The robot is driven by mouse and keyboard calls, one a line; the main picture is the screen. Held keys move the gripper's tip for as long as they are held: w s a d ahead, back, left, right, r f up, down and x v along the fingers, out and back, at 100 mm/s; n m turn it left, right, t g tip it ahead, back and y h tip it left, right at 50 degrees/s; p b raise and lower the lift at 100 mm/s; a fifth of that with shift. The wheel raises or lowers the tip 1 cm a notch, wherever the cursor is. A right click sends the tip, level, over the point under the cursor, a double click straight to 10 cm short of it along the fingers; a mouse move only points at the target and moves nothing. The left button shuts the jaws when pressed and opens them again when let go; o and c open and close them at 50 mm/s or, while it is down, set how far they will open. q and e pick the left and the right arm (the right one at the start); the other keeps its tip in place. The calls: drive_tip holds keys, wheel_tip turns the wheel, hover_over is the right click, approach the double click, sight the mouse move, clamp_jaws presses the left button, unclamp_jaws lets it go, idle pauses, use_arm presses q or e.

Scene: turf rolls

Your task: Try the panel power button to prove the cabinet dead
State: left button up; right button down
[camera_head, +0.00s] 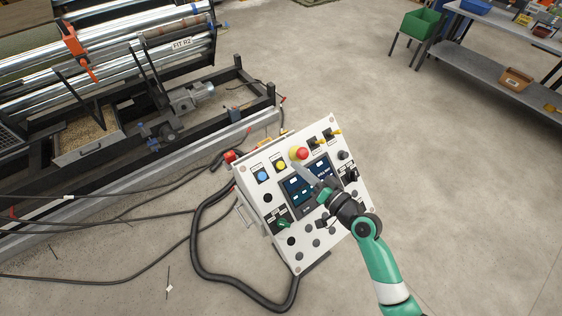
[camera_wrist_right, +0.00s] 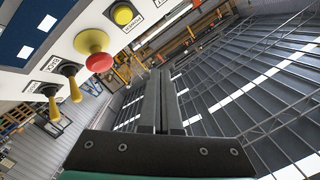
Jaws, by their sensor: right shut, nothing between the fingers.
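The white control panel (camera_head: 262,198) stands tilted on the floor. Its top row has a blue button (camera_head: 262,176), a yellow button (camera_head: 281,165), a red mushroom button on a yellow collar (camera_head: 299,153), and two yellow-handled switches (camera_head: 325,136). The screen (camera_head: 297,189) shows lit blue tiles. A green knob (camera_head: 283,222) sits below it. In the wrist view the shut fingers (camera_wrist_right: 168,75) stand apart from the red button (camera_wrist_right: 98,62).
Thick black cables (camera_head: 200,240) run along the floor left of the panel. A roller machine (camera_head: 150,60) with a black frame and motor fills the upper left. A shelf (camera_head: 490,70) and a green bin (camera_head: 420,22) stand upper right. The floor right of the panel is clear.

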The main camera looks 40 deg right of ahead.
sight(278, 162)
drive_tip(key=shift+w+f, duration=0.1)
drive_tip(key=w+f+b, duration=0.1)
drive_tip(key=f+b, duration=0.1)
drive_tip(key=w+f+b, duration=0.3)
drive_tip(key=f+b, duration=0.1)
drive_tip(key=shift+w+d, duration=0.2)
drive_tip(key=shift+w, duration=0.1)
drive_tip(key=shift+w+f+b, duration=0.25)
drive_tip(key=shift+w+b, duration=0.2)
drive_tip(key=shift+b, duration=0.15)
drive_tip(key=shift+f, duration=0.1)
idle(1.3)
drive_tip(key=shift+w+d+f+b, duration=0.1)
drive_tip(key=shift+w+f+b, duration=0.15)
drive_tip(key=shift+b, duration=0.2)
drive_tip(key=shift+w+f+b, duration=0.25)
drive_tip(key=shift+f+b, duration=0.1)
drive_tip(key=shift+b, duration=0.15)
idle(0.4)
idle(0.3)
drive_tip(key=shift+s+r+p, duration=0.5)
drive_tip(key=shift+r+p, duration=0.2)
drive_tip(key=shift+p, duration=0.05)
